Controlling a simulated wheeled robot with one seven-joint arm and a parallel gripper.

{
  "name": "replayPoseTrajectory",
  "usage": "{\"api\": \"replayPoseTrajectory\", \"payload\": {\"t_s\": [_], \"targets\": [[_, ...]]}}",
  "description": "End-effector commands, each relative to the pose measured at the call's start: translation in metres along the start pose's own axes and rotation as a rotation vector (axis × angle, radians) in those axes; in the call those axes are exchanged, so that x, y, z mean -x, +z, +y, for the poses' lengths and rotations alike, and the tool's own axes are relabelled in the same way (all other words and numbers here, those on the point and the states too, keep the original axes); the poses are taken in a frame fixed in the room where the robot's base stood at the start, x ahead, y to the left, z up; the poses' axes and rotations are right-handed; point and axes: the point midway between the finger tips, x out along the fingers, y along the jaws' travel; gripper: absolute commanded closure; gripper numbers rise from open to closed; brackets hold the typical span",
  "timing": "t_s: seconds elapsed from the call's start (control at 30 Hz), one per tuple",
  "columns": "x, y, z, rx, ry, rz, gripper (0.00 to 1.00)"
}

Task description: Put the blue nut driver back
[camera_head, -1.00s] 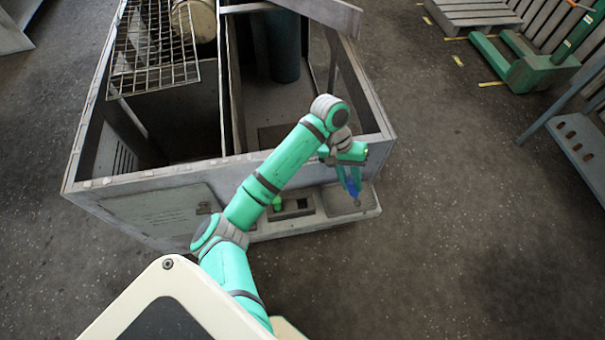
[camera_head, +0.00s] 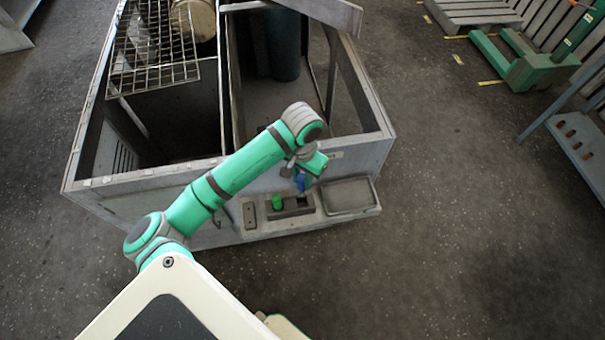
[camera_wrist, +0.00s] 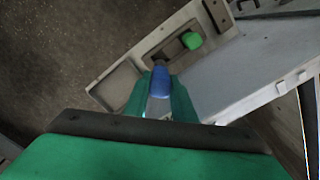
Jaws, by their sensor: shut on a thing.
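My gripper (camera_head: 302,182) is shut on the blue nut driver (camera_head: 300,184), whose blue handle (camera_wrist: 159,80) shows between the fingers in the wrist view. The driver is held above a grey holder block (camera_head: 288,212) on the ledge at the front of the housing. A green-handled tool (camera_head: 277,202) stands in the left part of this block; it also shows in the wrist view (camera_wrist: 192,40). A dark opening (camera_head: 303,201) lies in the block's right part, just below the driver. The driver's lower end is hidden, so I cannot tell whether it touches the block.
A shallow grey tray (camera_head: 349,196) sits on the ledge right of the block, empty. A small grey plate (camera_head: 249,215) is at its left. The large open metal housing (camera_head: 130,184) with a wire rack (camera_head: 152,45) stands behind.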

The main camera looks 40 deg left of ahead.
Motion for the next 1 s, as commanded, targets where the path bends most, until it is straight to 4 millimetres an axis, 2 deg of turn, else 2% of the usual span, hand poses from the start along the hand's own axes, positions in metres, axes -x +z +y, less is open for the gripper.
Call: {"api": "replayPoseTrajectory", "payload": {"t_s": [0.3, 0.5, 1.0], "targets": [[-0.032, 0.0, 0.0, 0.0, 0.001, -0.001, 1.0], [-0.047, 0.0, 0.0, 0.001, 0.002, 0.0, 1.0], [-0.053, 0.0, 0.0, 0.0, 0.0, 0.001, 1.0]]}}
